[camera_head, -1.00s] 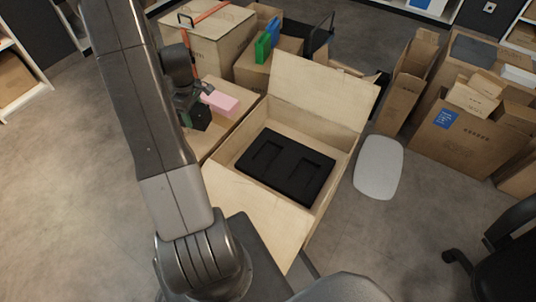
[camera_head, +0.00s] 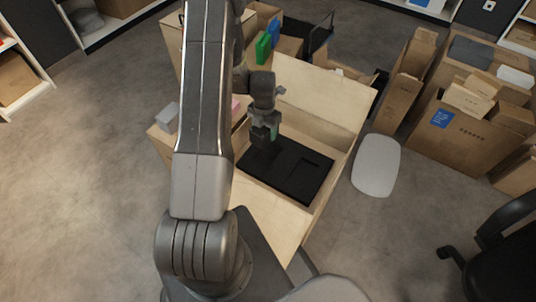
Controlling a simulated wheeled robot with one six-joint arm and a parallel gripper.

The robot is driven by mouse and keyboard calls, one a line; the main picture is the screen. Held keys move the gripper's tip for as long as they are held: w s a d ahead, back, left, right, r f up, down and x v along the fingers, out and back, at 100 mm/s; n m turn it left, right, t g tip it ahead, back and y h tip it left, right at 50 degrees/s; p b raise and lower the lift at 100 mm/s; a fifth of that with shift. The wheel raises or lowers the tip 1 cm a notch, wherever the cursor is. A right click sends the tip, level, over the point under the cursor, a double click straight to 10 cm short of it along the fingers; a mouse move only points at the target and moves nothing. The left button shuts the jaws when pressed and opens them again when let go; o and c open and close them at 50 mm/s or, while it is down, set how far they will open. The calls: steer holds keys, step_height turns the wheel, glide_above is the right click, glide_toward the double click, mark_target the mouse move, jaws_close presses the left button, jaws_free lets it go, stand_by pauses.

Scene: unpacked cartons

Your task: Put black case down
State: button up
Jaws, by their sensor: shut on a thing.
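My gripper (camera_head: 266,130) hangs over the left part of an open wooden box.
The box's raised lid (camera_head: 325,95) stands behind the gripper. A pink block (camera_head: 236,104) is partly hidden by my arm. A grey block (camera_head: 167,117) lies at left. A white oval board (camera_head: 376,165) lies on the floor at right, near cardboard cartons (camera_head: 465,128).

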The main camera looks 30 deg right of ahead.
steer(key=shift+s+d+f+n, duration=0.1)
steer(key=shift+s+d+n, duration=0.2)
steer(key=shift+s, duration=0.1)
steer(key=shift+s+d+f, duration=0.1)
steer(key=shift+f, duration=0.2)
step_height(320, 180, down, 10)
steer(key=shift+r+b, duration=0.2)
steer(key=shift+b, duration=0.9)
steer(key=shift+f+b, duration=0.45)
steer(key=shift+b, duration=0.05)
steer(key=shift+f, duration=0.15)
